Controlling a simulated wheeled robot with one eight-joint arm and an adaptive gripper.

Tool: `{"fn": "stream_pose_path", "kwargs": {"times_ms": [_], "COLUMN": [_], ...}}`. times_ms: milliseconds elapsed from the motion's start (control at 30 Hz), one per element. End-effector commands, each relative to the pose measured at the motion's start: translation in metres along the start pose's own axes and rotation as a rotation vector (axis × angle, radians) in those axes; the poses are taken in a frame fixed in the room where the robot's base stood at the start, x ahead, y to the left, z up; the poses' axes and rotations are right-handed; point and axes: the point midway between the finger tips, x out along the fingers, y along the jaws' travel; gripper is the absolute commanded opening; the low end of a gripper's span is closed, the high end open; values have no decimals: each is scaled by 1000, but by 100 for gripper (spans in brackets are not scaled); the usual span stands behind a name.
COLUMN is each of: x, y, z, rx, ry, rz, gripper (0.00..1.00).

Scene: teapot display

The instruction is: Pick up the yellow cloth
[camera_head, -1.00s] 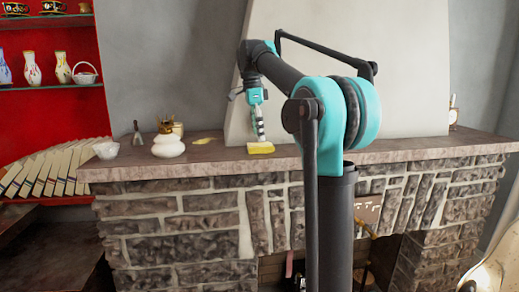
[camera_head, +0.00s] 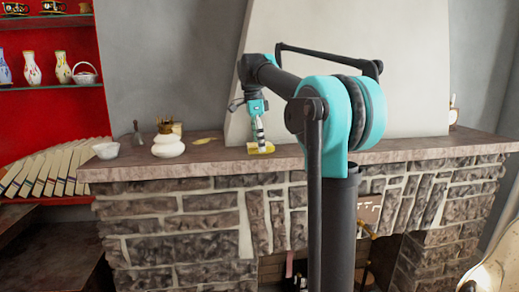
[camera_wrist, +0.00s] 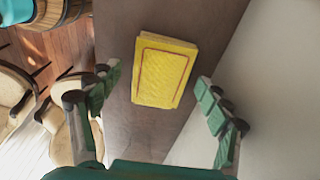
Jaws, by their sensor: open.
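The yellow cloth (camera_wrist: 163,72) lies flat on the stone mantel, a yellow rectangle with a thin reddish border line. In the head view the yellow cloth (camera_head: 268,150) is near the mantel's front edge, partly hidden behind my gripper (camera_head: 260,140). In the wrist view my gripper (camera_wrist: 155,105) is open, with one finger to the lower left of the cloth and the other to its lower right. The cloth appears between and beyond the fingertips. Whether any finger touches it cannot be told.
On the mantel (camera_head: 350,156), a white pot (camera_head: 168,146), a white bowl (camera_head: 106,150), a small dark bell-like item (camera_head: 137,134) and a flat yellow item (camera_head: 205,140) stand left of the cloth. The wall (camera_wrist: 250,75) rises behind. The mantel right of the cloth is clear.

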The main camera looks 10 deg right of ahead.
Motion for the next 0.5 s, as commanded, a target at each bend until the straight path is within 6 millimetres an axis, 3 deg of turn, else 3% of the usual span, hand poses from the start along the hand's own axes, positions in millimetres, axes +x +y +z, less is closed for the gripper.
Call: {"fn": "stream_pose_path", "kwargs": {"times_ms": [333,500], "x": [1,1], "y": [0,0], "z": [0,0], "rx": [0,0], "ry": [0,0], "rz": [0,0], "gripper": [78,56]}}
